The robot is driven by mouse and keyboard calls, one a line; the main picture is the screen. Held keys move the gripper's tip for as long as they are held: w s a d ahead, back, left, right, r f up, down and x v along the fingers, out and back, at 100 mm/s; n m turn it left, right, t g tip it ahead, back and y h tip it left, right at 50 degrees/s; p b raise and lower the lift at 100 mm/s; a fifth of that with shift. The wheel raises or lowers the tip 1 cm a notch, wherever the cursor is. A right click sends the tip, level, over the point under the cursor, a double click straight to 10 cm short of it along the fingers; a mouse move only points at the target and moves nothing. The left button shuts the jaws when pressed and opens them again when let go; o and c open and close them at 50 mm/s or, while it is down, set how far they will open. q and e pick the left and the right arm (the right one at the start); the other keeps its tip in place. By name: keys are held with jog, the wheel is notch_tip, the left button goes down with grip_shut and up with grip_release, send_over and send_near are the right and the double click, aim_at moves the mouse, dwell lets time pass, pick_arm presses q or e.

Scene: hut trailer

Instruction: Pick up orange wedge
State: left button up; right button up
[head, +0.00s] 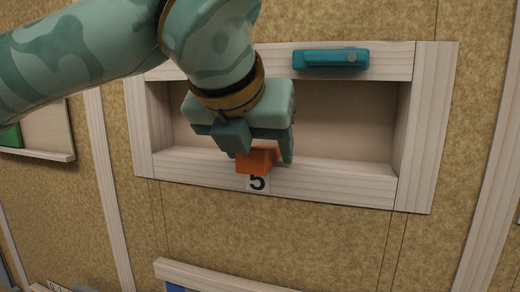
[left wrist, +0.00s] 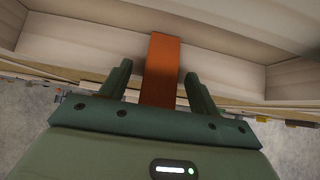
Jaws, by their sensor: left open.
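The orange wedge (head: 257,160) sits at the front ledge of a recessed wooden niche, just above the number 5 label (head: 257,183). My left gripper (head: 262,148) reaches down over it from above and hides part of it. In the left wrist view the orange wedge (left wrist: 162,68) lies between the two open fingers (left wrist: 160,82), with a visible gap on each side. The wedge's far end rests toward the inside of the niche. My right gripper is not in view.
The niche has a pale wooden frame (head: 425,130) and is otherwise empty to the right of the gripper. A teal handle-like object (head: 331,59) is on the top rail. Another ledge (head: 230,275) is below, and a green object (head: 11,136) is at left.

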pick_arm(q)
jog(key=shift+s, duration=0.3)
jog(key=c, duration=1.1)
jog(key=shift+w, duration=0.15)
